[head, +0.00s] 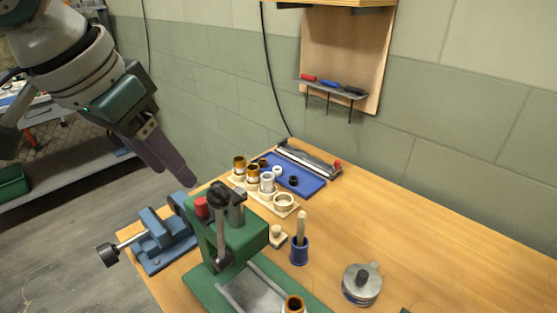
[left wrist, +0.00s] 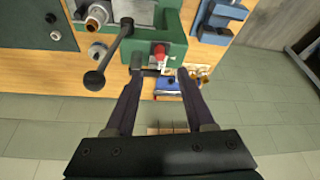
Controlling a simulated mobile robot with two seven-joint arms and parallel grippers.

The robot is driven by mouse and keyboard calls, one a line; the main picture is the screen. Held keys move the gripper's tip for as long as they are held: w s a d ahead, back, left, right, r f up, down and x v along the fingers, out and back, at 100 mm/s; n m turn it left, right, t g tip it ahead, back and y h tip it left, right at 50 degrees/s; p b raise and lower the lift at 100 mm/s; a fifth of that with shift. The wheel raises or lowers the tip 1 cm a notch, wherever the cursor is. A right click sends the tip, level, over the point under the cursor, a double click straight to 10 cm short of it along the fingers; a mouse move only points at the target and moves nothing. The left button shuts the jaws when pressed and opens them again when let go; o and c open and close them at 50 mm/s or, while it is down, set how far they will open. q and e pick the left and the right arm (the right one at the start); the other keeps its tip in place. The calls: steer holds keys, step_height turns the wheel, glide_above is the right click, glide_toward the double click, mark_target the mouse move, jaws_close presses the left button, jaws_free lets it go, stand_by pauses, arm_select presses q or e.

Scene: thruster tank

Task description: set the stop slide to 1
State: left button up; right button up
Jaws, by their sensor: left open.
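A green press (head: 227,240) stands at the table's near left, with a dark ball-ended lever (head: 221,225). A red block (head: 201,207) sits on the left side of its head and looks like the stop slide; no scale marks or numbers are readable. My left gripper (head: 176,172) is open and empty, pointing down above and left of the press. In the left wrist view the red block (left wrist: 160,50) shows just beyond the gap between the fingertips (left wrist: 160,74), apart from them. The lever (left wrist: 108,55) shows left of the fingers. My right gripper is not in view.
A blue vise (head: 160,238) stands left of the press. Behind are a wooden block with several cups (head: 267,185) and a blue tray (head: 312,186). A blue holder (head: 299,252) and a round metal pot (head: 361,285) stand to the right. The table's right side is mostly clear.

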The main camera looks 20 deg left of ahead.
mark_target(199, 201)
arm_select(q)
steer(key=x, duration=0.8)
steer(key=shift+w+f, duration=0.1)
steer(key=shift+f, duration=0.25)
jaws_close()
stand_by(1.0)
